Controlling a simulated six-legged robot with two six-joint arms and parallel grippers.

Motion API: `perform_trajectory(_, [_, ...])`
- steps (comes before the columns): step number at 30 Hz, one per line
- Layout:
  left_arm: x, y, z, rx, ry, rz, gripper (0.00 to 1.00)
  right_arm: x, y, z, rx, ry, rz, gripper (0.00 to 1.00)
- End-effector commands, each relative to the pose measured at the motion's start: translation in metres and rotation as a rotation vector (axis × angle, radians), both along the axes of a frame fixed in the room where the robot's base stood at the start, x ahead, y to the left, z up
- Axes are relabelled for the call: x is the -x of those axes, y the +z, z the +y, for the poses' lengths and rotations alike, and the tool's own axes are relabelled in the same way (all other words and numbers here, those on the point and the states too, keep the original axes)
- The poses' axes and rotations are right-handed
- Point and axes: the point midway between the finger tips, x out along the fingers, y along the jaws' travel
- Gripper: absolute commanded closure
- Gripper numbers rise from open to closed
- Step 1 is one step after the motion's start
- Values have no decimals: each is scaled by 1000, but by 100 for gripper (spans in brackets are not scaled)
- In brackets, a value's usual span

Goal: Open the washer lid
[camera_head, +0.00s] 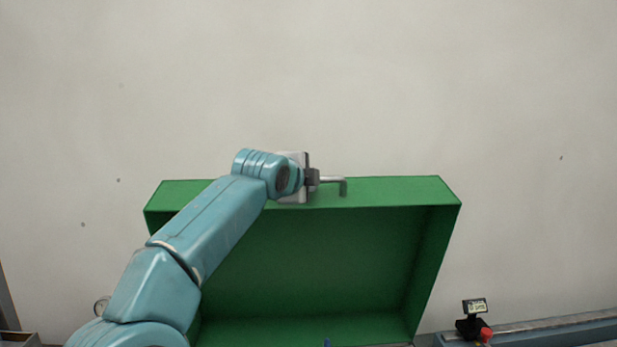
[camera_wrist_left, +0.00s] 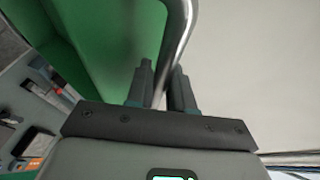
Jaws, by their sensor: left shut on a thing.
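The green washer lid (camera_head: 330,265) stands raised in the head view, its hollow inner side facing me. A bent metal handle (camera_head: 338,181) is on its upper edge. My left gripper (camera_head: 313,178) is at that edge, shut on the handle. In the left wrist view, the handle bar (camera_wrist_left: 182,38) runs down between the two dark fingers of the left gripper (camera_wrist_left: 161,85), with the green lid (camera_wrist_left: 110,40) behind it on the left. My left arm hides part of the lid's left side. My right gripper is not in view.
A small dark device with a display (camera_head: 474,306) and a red button (camera_head: 486,335) stand at the lower right, by a blue-grey rail or bench edge (camera_head: 555,327). A pale wall (camera_head: 420,80) is behind the lid. The space above the lid looks free.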

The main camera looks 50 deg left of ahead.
Motion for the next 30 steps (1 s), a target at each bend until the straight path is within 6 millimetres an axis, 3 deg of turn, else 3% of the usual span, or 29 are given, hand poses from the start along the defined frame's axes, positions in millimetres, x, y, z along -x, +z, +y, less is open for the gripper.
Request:
perform_trajectory(23, [-2,7,6,11,0,4,100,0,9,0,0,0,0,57])
perform_trajectory(24, [-2,7,6,11,0,4,75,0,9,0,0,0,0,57])
perform_trajectory(26, [-2,7,6,12,0,5,58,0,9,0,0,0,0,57])
perform_trajectory(30, [-3,6,6,13,-1,8,58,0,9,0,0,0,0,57])
